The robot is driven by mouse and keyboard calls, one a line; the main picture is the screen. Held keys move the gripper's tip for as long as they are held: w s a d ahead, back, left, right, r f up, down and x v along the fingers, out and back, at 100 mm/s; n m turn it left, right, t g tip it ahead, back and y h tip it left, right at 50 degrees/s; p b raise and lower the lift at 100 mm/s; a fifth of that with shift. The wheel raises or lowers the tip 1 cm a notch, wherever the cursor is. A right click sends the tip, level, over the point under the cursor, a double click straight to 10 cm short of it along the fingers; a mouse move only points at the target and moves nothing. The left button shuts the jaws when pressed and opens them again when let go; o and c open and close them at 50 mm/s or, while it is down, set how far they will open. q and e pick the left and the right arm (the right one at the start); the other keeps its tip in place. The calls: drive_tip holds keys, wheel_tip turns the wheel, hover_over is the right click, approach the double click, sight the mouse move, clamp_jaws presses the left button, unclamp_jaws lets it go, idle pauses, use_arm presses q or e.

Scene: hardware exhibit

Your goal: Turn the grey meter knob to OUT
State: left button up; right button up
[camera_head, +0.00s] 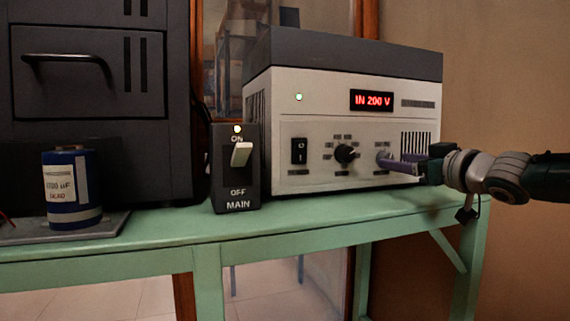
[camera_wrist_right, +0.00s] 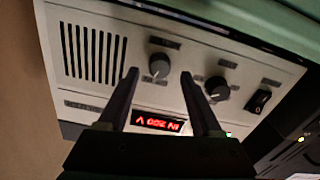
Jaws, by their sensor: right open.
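The grey meter knob (camera_wrist_right: 159,66) is on the front panel of a light-coloured power unit (camera_head: 310,128). In the head view the knob (camera_head: 382,155) is partly hidden by my right gripper (camera_head: 388,163). In the right wrist view the open fingers of my right gripper (camera_wrist_right: 159,75) lie on either side of the knob, with gaps to it; I cannot tell if the tips reach its depth. The red display (camera_head: 373,100) reads "IN 200 V". A black knob (camera_head: 344,153) sits beside the grey one, left of it in the head view. My left gripper is not in view.
A black rocker switch (camera_head: 299,151) is on the same panel. A MAIN switch box (camera_head: 236,178) with its lever at ON stands left of the unit. A blue capacitor (camera_head: 72,190) and a dark cabinet (camera_head: 95,85) are farther left on the green bench (camera_head: 300,228).

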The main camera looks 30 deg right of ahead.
drive_tip(key=shift+w+d+r+b, duration=0.1)
drive_tip(key=shift+w+b, duration=0.25)
drive_tip(key=shift+w, duration=0.45)
drive_tip(key=shift+c, duration=0.3)
clamp_jaws()
